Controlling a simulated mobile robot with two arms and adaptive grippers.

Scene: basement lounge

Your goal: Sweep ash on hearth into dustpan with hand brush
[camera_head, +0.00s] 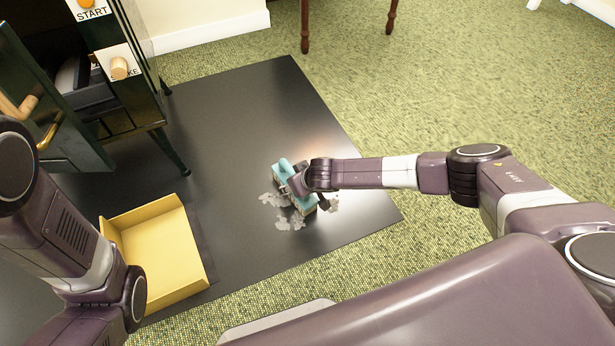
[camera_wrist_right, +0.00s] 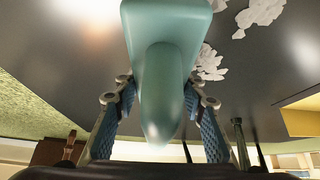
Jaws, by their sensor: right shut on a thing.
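My right gripper (camera_head: 305,183) is shut on the teal hand brush (camera_head: 285,169), which is down at the black hearth plate (camera_head: 230,110). In the right wrist view the brush handle (camera_wrist_right: 163,90) sits between the two fingers (camera_wrist_right: 163,118). Pale grey ash (camera_head: 290,218) lies in patches around the brush, mostly on its left and near side; it also shows in the wrist view (camera_wrist_right: 262,12). The yellow dustpan (camera_head: 160,250) rests on the plate to the left, apart from the ash, and looks empty. My left arm comes in at the left; its gripper is out of view.
A dark stove (camera_head: 120,110) with an open door (camera_head: 62,120) and wooden knobs stands on the plate at the upper left. Green carpet (camera_head: 470,80) surrounds the plate. Wooden furniture legs (camera_head: 305,25) stand at the back.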

